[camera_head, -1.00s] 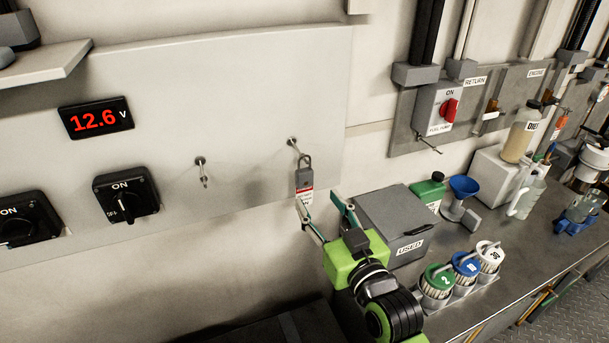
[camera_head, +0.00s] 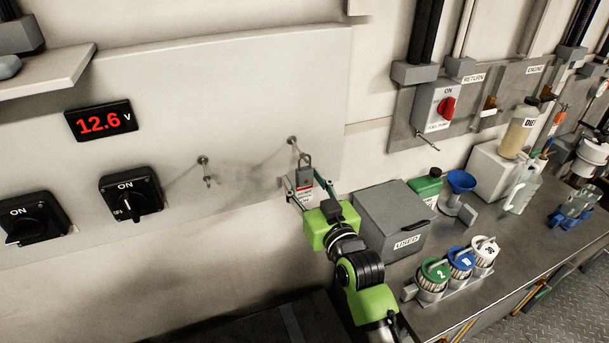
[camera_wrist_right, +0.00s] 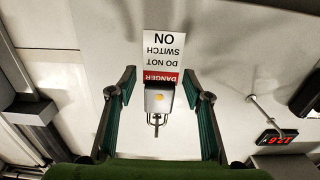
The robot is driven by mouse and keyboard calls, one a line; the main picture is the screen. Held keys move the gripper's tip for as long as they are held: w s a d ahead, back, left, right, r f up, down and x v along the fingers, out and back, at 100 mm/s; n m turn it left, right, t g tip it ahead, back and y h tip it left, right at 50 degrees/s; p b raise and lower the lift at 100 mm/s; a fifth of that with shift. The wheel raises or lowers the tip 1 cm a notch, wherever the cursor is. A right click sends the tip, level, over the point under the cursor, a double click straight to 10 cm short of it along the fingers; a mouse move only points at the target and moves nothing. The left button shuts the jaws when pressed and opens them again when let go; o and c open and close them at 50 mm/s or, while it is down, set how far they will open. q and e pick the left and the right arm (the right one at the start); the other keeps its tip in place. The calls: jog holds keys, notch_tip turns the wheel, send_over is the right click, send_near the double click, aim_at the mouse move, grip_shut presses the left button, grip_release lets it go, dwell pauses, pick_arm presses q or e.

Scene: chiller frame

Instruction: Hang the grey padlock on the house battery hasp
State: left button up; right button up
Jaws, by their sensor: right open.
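The grey padlock (camera_head: 304,175), with a red and white danger tag, hangs from the right-hand wall peg (camera_head: 293,141). My right gripper (camera_head: 306,186) is open, with its fingers on both sides of the padlock. In the right wrist view the padlock (camera_wrist_right: 159,98) sits between the two spread fingers, with gaps on each side. Its tag (camera_wrist_right: 162,55) reads "DANGER DO NOT SWITCH ON". Two black rotary switches, the left one (camera_head: 31,219) and the right one (camera_head: 131,195), are on the panel. I cannot tell which is the house battery's. My left gripper is not in view.
A second peg (camera_head: 206,171) is empty, left of the padlock. The grey "USED" box (camera_head: 391,220) stands on the bench below right of my gripper. Filters (camera_head: 461,263) and a blue funnel (camera_head: 461,182) are further right. The wall between switches and pegs is clear.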

jog(key=c, duration=1.3)
jog(key=shift+o, duration=0.2)
jog(key=shift+r, duration=0.2)
